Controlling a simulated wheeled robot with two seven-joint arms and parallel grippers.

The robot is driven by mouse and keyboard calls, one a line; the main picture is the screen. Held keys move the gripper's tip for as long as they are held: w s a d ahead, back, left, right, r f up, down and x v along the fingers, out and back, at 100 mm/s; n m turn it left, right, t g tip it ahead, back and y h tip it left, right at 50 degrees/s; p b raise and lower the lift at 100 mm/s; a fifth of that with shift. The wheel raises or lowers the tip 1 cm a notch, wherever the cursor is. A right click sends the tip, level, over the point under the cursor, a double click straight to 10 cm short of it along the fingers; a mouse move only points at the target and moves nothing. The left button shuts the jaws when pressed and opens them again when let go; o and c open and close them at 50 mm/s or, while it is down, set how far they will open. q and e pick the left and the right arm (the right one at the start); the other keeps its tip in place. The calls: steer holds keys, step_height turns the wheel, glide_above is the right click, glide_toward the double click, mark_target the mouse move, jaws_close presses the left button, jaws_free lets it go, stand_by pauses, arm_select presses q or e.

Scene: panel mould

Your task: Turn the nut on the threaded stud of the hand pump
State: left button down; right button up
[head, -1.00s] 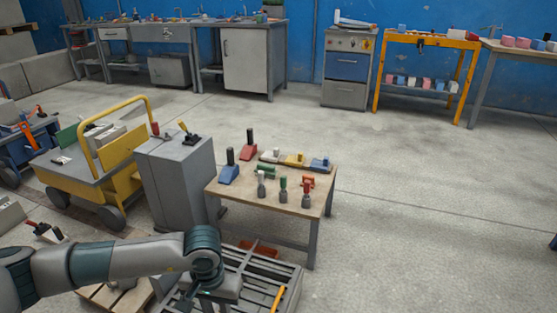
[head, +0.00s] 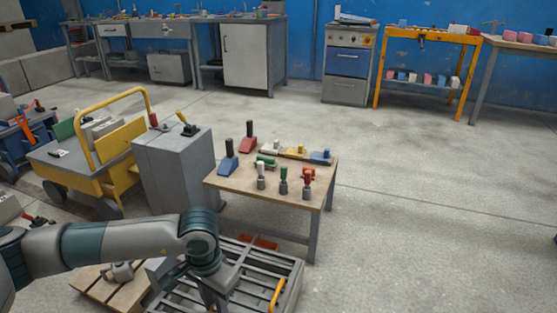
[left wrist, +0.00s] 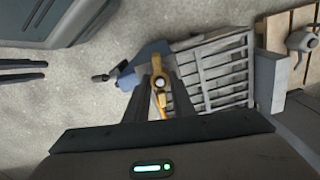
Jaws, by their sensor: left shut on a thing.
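In the left wrist view, my left gripper (left wrist: 158,100) points down with its two dark fingers closed around a small yellow-orange part with a round pale centre. This part looks like the nut (left wrist: 158,70) on the stud end. Beside it is a blue body (left wrist: 140,62) with a dark grey cylinder (left wrist: 100,77), which seems to be the hand pump. The fingers hide part of the nut and stud. In the head view my left arm covers this spot. Two parallel dark fingers, apart and empty, at the left edge of the wrist view look like my right gripper (left wrist: 22,70).
A slatted grey crate (head: 240,252) with an orange handle (head: 277,295) lies beneath my left arm. A wooden pallet (head: 88,282) is left of it. A table (head: 225,187) with several coloured parts stands beyond, beside a grey cabinet (head: 172,175). The floor at right is clear.

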arm_select(q)
steer(key=shift+r+m, duration=0.1)
steer(key=shift+m, duration=0.2)
steer(key=c, duration=1.4)
jaws_free()
steer(key=shift+c, duration=0.2)
step_height(320, 180, up, 17)
steer(key=p, duration=0.3)
steer(key=shift+r, duration=0.2)
steer(key=shift+o, duration=0.2)
